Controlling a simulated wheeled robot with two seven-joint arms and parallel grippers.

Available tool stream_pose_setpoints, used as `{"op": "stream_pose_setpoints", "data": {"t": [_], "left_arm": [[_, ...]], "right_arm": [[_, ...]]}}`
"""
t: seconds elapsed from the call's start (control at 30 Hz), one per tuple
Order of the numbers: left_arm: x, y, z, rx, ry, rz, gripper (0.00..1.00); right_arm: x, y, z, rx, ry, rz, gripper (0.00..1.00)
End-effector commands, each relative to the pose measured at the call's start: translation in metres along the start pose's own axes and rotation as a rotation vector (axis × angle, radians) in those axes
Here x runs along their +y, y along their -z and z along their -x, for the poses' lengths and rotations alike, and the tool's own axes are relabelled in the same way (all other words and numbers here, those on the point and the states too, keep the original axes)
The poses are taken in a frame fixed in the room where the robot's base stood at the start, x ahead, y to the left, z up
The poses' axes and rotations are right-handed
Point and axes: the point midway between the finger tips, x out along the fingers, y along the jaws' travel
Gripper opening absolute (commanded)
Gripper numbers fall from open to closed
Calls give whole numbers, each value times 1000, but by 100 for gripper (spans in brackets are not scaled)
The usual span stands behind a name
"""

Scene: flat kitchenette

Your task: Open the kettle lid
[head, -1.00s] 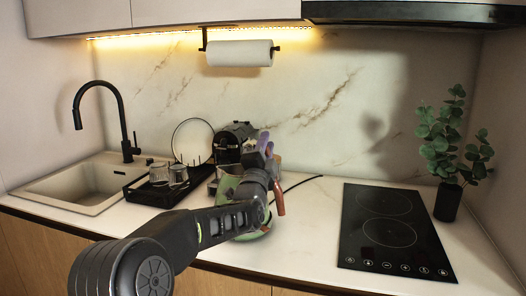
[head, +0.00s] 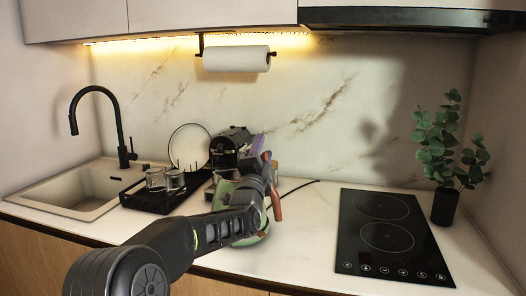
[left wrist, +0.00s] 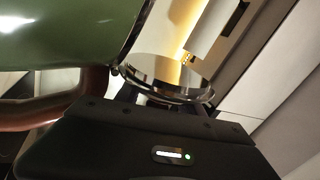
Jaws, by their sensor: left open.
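The green kettle (head: 222,190) stands on the counter in front of the coffee machine, mostly hidden behind my left arm in the head view. Its reddish-brown handle (head: 276,204) shows just right of my wrist. My left gripper (head: 262,153) is open at the top of the kettle, its purplish fingers pointing up and away. In the left wrist view the green kettle shell (left wrist: 60,35) fills the upper left, with the handle (left wrist: 45,115) below it. A shiny round metal part (left wrist: 165,75) lies just beyond the fingers; I cannot tell whether it is the lid or the rim. My right gripper is out of view.
A black tray (head: 150,207) with glasses and a plate stands left of the kettle, beside the sink (head: 75,188). A coffee machine (head: 230,143) is close behind. The black hob (head: 390,240) and a potted plant (head: 446,205) are at right.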

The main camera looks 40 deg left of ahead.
Motion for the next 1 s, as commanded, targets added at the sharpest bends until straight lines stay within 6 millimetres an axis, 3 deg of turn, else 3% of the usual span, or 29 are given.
{"op": "stream_pose_setpoints", "data": {"t": [0.17,0.6,1.0], "left_arm": [[0,0,10,0,0,1,45],[1,-1,74,0,0,0,45],[0,0,78,0,0,0,45]], "right_arm": [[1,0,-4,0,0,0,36],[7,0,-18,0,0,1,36],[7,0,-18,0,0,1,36]]}}
